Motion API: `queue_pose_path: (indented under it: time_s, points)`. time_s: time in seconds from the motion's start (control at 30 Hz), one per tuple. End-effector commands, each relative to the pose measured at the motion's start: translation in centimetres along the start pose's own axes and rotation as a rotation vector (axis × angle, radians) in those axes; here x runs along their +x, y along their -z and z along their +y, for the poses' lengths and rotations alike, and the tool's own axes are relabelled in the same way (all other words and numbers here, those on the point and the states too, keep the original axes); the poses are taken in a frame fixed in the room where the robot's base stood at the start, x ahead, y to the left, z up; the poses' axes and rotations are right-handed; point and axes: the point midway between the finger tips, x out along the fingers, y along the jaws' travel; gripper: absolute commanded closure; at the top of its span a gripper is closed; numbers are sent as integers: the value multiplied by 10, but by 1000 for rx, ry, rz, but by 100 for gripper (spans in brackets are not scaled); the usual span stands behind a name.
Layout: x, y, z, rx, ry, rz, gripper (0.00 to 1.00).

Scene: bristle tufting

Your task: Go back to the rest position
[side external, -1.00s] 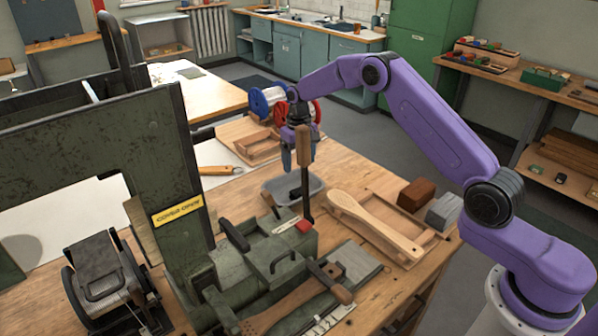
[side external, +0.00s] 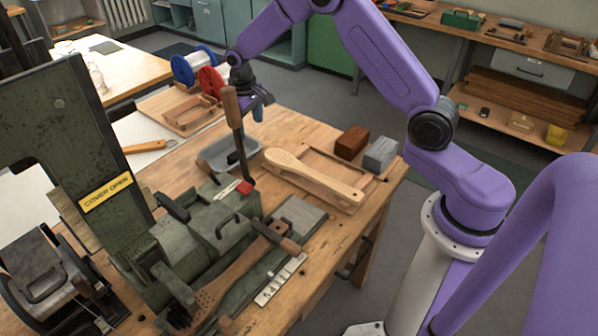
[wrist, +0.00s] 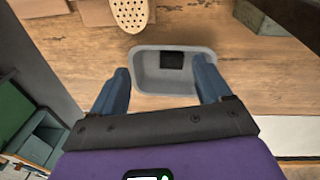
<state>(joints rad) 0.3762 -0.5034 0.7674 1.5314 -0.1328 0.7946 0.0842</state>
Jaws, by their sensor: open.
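My gripper (side external: 250,108) is open and empty, in the air above the table behind the wooden-handled lever (side external: 232,108), which partly hides it. In the wrist view my gripper (wrist: 162,70) shows two blue fingers spread apart. Between and beyond the fingertips is a grey tray (wrist: 147,93) with a dark block (wrist: 172,60) in it. The tray also shows in the side view (side external: 208,163), lower than my gripper and to its left. A wooden brush body with holes (wrist: 130,12) lies beyond the tray.
The green machine (side external: 195,240) stands at the front left, its lever upright close to my gripper. A brush body (side external: 315,172) lies on a wooden rack, near a brown block (side external: 352,142) and a grey block (side external: 380,154). Red and blue spools (side external: 200,70) stand behind.

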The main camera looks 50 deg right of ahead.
Motion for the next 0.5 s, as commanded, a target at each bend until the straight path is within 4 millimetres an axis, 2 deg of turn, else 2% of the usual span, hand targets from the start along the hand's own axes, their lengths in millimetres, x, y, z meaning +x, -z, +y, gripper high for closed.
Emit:
queue_pose_path:
  time_s: [0.03, 0.17, 0.27, 0.37, 0.5]
  points:
    - [-2, -13, 1, -26, -8, 8, 23]
    - [-7, -45, 0, -99, -25, 34, 23]
    - [-15, -69, -7, -162, -29, 51, 23]
    - [-32, -93, -26, -234, -22, 65, 23]
    - [-65, -134, -64, -353, 0, 69, 23]
